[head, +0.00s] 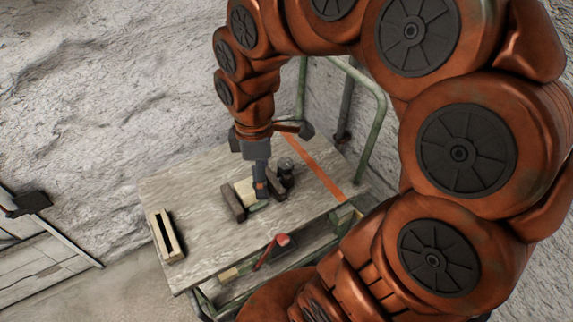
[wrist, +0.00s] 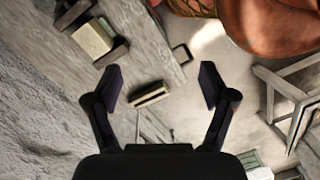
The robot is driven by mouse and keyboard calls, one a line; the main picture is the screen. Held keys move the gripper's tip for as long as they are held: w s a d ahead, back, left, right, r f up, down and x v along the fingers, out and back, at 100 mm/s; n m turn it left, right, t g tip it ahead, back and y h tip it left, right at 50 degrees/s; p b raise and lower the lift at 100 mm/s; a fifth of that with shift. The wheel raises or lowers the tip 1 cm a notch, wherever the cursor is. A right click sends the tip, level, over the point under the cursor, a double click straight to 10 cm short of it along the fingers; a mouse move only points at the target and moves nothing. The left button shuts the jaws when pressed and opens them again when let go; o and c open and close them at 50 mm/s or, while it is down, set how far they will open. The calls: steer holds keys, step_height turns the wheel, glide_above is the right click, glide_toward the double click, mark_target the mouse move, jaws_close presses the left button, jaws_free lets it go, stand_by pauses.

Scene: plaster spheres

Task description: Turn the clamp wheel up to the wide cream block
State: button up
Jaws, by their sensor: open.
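The cream block (head: 247,192) sits on the cart top between dark blocks of the clamp (head: 233,204), partly hidden by my gripper in the head view. In the wrist view the cream block (wrist: 92,40) shows at the upper left, with dark clamp parts (wrist: 72,14) around it. A dark rounded part (head: 286,168) stands just right of my gripper; I cannot tell whether it is the clamp wheel. My gripper (head: 261,193) points down over the clamp area. In the wrist view my gripper (wrist: 160,87) is open, with nothing between its fingers.
The worn cart top (head: 190,185) has free room left of the clamp. A pale slotted box (head: 165,236) sits at its left edge. An orange stripe (head: 315,168) runs along the right side. A red-headed tool (head: 282,240) is near the front edge. Green rails (head: 376,130) rise behind.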

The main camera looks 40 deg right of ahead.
steer(key=w+d+f+n+b, duration=0.2)
steer(key=w+d+f+n, duration=0.55)
steer(key=w, duration=0.25)
steer(key=n+t+b, duration=0.1)
steer(key=n+b, duration=0.1)
steer(key=n, duration=0.5)
glide_above(285, 162)
step_height(285, 162, down, 8)
steer(key=shift+s+a, duration=0.1)
steer(key=shift+d+f, duration=0.25)
steer(key=shift+f, duration=0.15)
steer(key=shift+f+p, duration=0.5)
steer(key=shift+f, duration=3.15)
steer(key=shift+a, duration=0.1)
steer(key=c, duration=1.2)
steer(key=shift+o, duration=0.2)
